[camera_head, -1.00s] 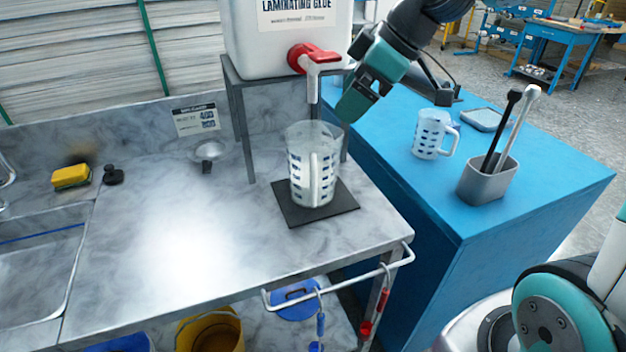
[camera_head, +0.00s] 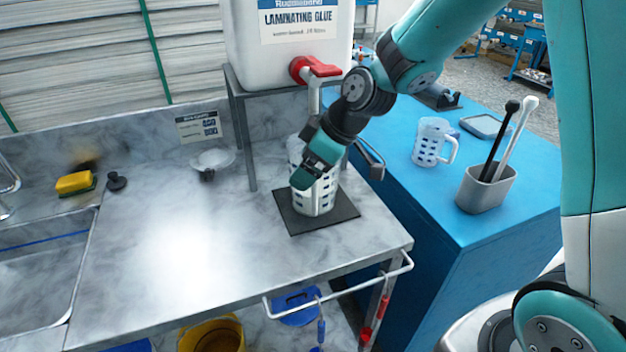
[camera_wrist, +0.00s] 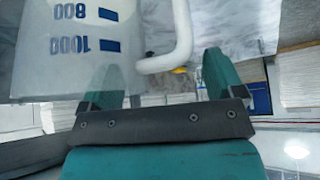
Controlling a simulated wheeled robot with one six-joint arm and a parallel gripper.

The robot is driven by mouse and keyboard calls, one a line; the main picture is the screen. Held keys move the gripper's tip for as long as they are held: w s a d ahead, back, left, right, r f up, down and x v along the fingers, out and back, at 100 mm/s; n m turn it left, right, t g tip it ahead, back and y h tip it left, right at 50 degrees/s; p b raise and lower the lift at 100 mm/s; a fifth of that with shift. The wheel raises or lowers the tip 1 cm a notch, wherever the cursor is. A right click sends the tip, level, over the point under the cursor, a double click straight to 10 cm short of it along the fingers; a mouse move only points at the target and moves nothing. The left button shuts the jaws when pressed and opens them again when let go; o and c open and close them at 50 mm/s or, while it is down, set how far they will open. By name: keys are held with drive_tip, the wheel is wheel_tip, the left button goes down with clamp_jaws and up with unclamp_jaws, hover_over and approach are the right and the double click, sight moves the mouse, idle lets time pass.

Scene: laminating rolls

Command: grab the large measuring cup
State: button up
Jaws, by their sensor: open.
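The large measuring cup (camera_head: 322,200) is white with dark blue marks and stands upright on a black mat (camera_head: 347,208) under the glue tap. My gripper (camera_head: 303,183) is in front of it and hides much of its middle. In the wrist view the cup (camera_wrist: 50,60) appears upside down at upper left, with 800 and 1000 marks. Its handle (camera_wrist: 180,35) reaches down between the fingers of my gripper (camera_wrist: 163,75). The jaws are open, and a gap shows between the handle and the right finger.
The glue tank (camera_head: 290,30) with its red tap (camera_head: 315,68) sits on a metal stand just above. A smaller cup (camera_head: 430,142) and a grey holder with two tools (camera_head: 485,190) stand on the blue cabinet at right. The counter to the left is mostly clear.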

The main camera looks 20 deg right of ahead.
clamp_jaws()
idle(0.3)
drive_tip(key=shift+s+f, duration=0.1)
idle(1.0)
